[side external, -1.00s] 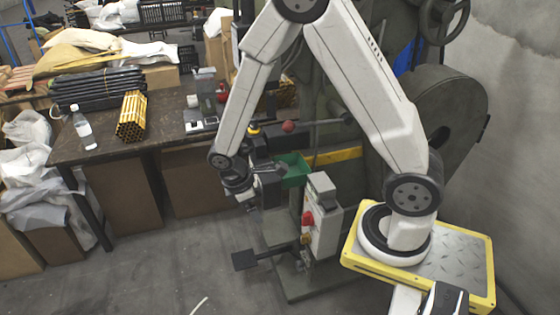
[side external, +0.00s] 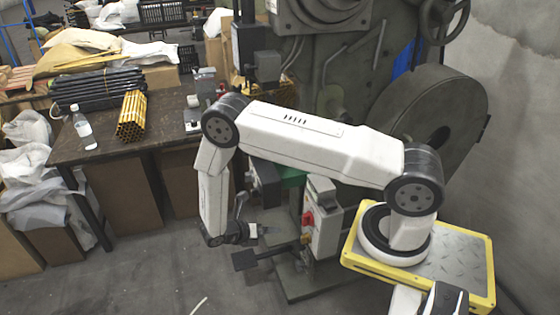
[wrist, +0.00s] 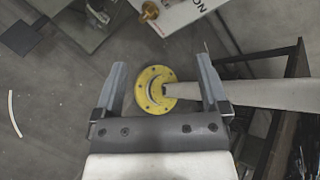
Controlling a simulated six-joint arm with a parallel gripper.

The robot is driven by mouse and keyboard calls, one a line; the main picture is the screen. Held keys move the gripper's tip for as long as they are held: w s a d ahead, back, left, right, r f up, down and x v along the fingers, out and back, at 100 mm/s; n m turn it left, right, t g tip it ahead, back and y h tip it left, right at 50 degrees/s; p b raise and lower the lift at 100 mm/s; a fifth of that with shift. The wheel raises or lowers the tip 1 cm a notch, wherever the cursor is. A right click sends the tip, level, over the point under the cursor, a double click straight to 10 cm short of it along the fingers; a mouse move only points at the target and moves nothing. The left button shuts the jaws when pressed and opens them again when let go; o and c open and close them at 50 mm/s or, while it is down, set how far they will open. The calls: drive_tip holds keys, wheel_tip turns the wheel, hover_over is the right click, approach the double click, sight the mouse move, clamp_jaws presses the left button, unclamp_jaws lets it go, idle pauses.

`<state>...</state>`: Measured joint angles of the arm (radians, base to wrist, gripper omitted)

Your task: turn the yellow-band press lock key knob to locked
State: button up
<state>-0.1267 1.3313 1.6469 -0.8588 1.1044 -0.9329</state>
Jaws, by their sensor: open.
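The press's control box (side external: 322,222) stands low on the press in the side view, with a red knob (side external: 307,219) on its left face. Below that is a small brass key knob (side external: 305,238). The brass knob also shows at the top edge of the wrist view (wrist: 150,10), beside the white box face with partly visible lettering. My gripper (side external: 257,231) is low, left of the box and apart from the knob. In the wrist view my gripper (wrist: 160,66) is open, with nothing held between its fingers. My arm covers where the yellow band was visible.
A black pedal (side external: 245,259) sits low, left of the box. A yellow bolted disc (wrist: 156,90) with a grey pole shows beyond my fingers; its distance is unclear. A green bin (side external: 292,177) is partly behind my arm. A workbench (side external: 95,145) stands at left.

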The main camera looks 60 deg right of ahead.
wheel_tip(320, 180, down, 9)
drive_tip(key=s+d+n+t+h, duration=0.1)
drive_tip(key=s+d+n+h, duration=0.2)
drive_tip(key=n+h, duration=0.3)
drive_tip(key=n+t+h, duration=0.2)
drive_tip(key=n+t, duration=0.3)
drive_tip(key=n, duration=0.4)
approach(302, 242)
drive_tip(key=shift+w+d+r, duration=0.1)
drive_tip(key=shift+d, duration=1.1)
drive_tip(key=shift+d, duration=0.1)
drive_tip(key=shift+d, duration=3.8)
clamp_jaws()
